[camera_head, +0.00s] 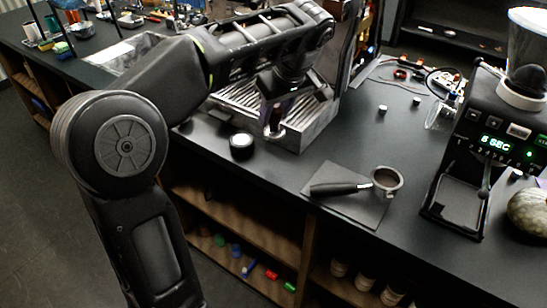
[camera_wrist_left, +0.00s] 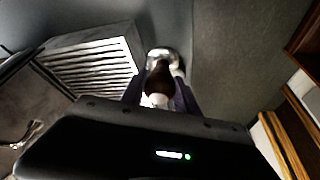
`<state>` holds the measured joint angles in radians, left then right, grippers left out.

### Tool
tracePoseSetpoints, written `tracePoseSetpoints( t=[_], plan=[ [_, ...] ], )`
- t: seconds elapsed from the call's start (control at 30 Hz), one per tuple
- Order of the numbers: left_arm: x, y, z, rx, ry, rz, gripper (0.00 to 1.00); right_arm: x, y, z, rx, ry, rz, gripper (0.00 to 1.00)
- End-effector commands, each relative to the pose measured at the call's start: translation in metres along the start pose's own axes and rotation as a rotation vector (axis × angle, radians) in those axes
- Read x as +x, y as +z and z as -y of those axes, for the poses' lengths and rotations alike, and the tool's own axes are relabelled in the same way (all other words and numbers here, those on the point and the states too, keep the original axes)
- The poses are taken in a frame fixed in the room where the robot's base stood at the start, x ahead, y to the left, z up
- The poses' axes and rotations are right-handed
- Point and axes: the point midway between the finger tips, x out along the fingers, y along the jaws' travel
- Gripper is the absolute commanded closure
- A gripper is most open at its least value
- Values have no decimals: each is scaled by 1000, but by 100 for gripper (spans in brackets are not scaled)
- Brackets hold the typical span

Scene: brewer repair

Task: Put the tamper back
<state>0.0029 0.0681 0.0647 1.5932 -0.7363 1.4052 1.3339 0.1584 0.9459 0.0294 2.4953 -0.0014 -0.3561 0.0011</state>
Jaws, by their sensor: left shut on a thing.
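My left gripper (camera_head: 275,108) is shut on the tamper (camera_head: 274,129), near the front of the espresso machine's slatted drip tray (camera_head: 238,97). In the left wrist view the tamper's brown handle (camera_wrist_left: 160,78) sits between the fingers of my left gripper (camera_wrist_left: 158,95), with its shiny metal base (camera_wrist_left: 162,54) beyond. I cannot tell whether the base touches the counter. A round black piece (camera_head: 242,141) stands on the counter just left of the tamper. My right gripper is not in view.
A portafilter (camera_head: 387,180) with dark grounds lies on a dark mat (camera_head: 350,207) at right. A grinder (camera_head: 480,150) stands further right, beside a pale pumpkin-like object (camera_head: 529,212). Open shelves with bottles and coloured items are below the counter's front edge.

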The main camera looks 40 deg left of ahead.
Motion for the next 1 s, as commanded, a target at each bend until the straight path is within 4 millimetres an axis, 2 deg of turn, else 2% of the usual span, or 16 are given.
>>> tracePoseSetpoints(
  t=[0.1,0.3,0.67,1.0],
  plan=[
    [24,10,0,0,-1,0,100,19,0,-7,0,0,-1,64],
    [48,19,0,2,-2,-1,100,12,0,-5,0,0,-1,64],
    [53,22,0,0,1,-1,100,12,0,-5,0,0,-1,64],
    [87,36,0,2,0,-1,100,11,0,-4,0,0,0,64]
  ],
)
